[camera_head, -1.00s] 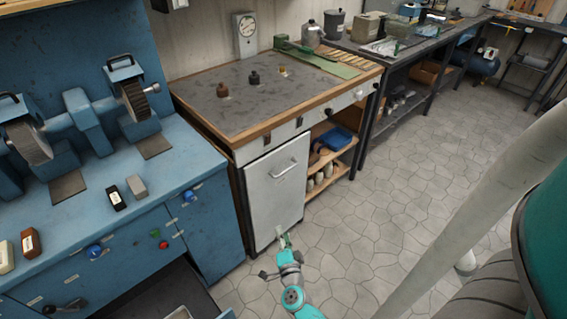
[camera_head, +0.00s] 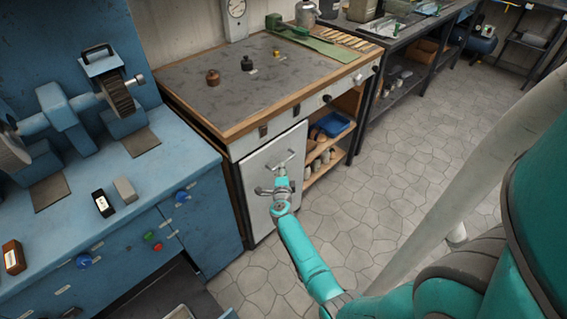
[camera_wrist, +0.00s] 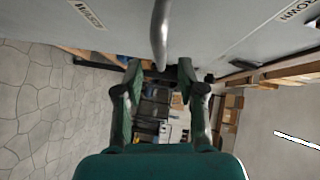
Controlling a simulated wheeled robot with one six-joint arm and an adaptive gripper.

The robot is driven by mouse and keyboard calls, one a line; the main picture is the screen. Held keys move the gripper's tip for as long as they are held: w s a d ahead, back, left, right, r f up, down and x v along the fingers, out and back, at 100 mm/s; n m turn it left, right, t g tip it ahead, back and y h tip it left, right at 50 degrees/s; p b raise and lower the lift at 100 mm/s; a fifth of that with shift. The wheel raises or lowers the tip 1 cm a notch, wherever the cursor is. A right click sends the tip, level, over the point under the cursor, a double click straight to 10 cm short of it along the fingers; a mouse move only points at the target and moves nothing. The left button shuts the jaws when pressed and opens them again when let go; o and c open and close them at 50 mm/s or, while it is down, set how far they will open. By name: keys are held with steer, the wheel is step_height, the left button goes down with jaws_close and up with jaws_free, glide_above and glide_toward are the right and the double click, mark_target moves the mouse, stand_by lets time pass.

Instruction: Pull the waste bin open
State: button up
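The waste bin's pale grey front panel (camera_head: 262,200) is set in the workbench cabinet, at the middle of the head view. It looks shut. Its metal bar handle (camera_head: 283,160) is near the panel's top; in the wrist view the handle (camera_wrist: 160,32) is a curved bar reaching down toward the gap between my fingers. My gripper (camera_wrist: 160,70) is open, a finger on each side of the handle's line, with no finger visibly closed on it. In the head view my gripper (camera_head: 281,174) is just in front of the handle and hides part of the panel.
A blue grinder bench (camera_head: 175,165) stands to the left. The bench top (camera_head: 225,95) above the bin holds small knobs and a green tool. Open shelves (camera_head: 328,165) with a blue tray are right of the bin. The stone floor (camera_head: 400,190) to the right is clear.

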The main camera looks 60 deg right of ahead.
steer(key=shift+x, duration=2.5)
jaws_close()
